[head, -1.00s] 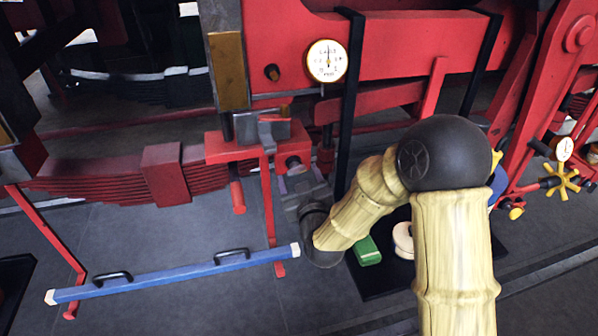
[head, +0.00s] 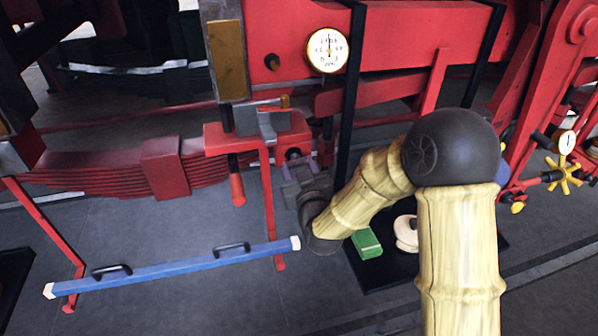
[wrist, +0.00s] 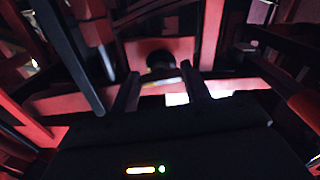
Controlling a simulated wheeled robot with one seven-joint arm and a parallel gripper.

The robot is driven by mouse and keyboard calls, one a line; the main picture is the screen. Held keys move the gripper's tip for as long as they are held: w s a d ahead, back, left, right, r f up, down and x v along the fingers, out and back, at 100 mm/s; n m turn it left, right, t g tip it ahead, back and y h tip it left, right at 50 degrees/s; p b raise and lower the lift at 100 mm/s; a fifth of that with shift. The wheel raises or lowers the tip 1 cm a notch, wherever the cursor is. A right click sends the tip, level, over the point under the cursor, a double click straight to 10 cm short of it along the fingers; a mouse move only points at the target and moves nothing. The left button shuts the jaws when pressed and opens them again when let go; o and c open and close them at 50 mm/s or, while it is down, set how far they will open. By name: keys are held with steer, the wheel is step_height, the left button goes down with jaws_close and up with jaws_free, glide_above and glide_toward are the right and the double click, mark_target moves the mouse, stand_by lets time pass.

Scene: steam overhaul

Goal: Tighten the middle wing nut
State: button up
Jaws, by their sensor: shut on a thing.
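My gripper (head: 293,168) is at the right side of the red bracket (head: 222,141), below the gauge, and is largely hidden by its own wrist in the head view. In the wrist view my two dark fingers (wrist: 160,88) point forward, with a dark round part (wrist: 161,61) between their tips, in front of a red face. A dark round end (head: 293,153) also shows just above the gripper in the head view. My gripper is shut on this dark part. Its wings do not show, so I cannot tell from its shape that it is the middle wing nut.
A white gauge (head: 327,50) is above right of the gripper. A black upright strap (head: 350,100) stands close to its right. A blue bar (head: 175,268) with black handles is low at left. A green box (head: 366,243) lies on a black mat (head: 385,276) below my arm.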

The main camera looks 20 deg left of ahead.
steer(key=shift+m+b, duration=0.55)
steer(key=shift+m, duration=0.35)
steer(key=o, duration=1)
steer(key=shift+s, duration=0.1)
steer(key=b+v, duration=1.5)
steer(key=v, duration=0.2)
steer(key=shift+s+d, duration=0.1)
steer(key=shift+d, duration=0.05)
